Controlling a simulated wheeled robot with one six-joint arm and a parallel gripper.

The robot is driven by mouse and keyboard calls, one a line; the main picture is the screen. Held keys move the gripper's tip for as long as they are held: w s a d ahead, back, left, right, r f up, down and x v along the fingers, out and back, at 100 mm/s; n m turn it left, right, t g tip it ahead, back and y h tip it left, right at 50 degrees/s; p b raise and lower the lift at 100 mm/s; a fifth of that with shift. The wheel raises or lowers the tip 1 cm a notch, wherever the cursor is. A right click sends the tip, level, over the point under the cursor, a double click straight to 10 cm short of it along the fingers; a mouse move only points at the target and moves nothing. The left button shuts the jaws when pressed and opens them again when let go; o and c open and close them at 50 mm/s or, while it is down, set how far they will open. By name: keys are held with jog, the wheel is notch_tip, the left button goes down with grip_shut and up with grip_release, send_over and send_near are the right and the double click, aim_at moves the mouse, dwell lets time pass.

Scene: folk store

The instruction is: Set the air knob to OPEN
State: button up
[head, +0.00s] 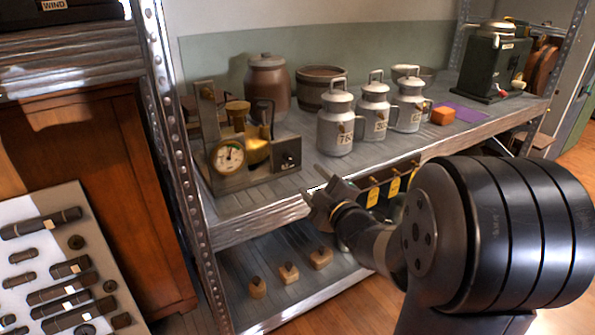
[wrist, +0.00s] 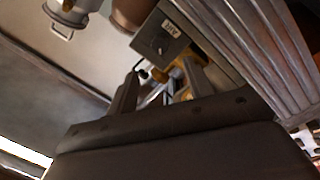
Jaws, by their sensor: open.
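The air knob (head: 288,161) is a small dark knob on the dark box at the right end of the brass gauge device (head: 230,178), on the middle shelf. In the wrist view the knob (wrist: 159,47) sits on a grey panel under a small white label (wrist: 170,26); its exact setting is too small to read. My gripper (head: 322,190) is open and empty at the shelf's front edge, right of and below the knob, apart from it. In the wrist view its two dark fingers (wrist: 158,84) point toward the panel.
Several grey numbered canisters (head: 336,125) stand right of the device, and a brown jar (head: 267,85) behind it. Yellow tags (head: 372,197) hang below the shelf edge. A metal post (head: 180,130) rises at the left. Wooden blocks (head: 289,273) lie on the lower shelf.

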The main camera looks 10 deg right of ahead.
aim_at(292, 161)
jog(key=b+x, duration=0.1)
jog(key=x, duration=0.9)
jog(key=c, duration=1)
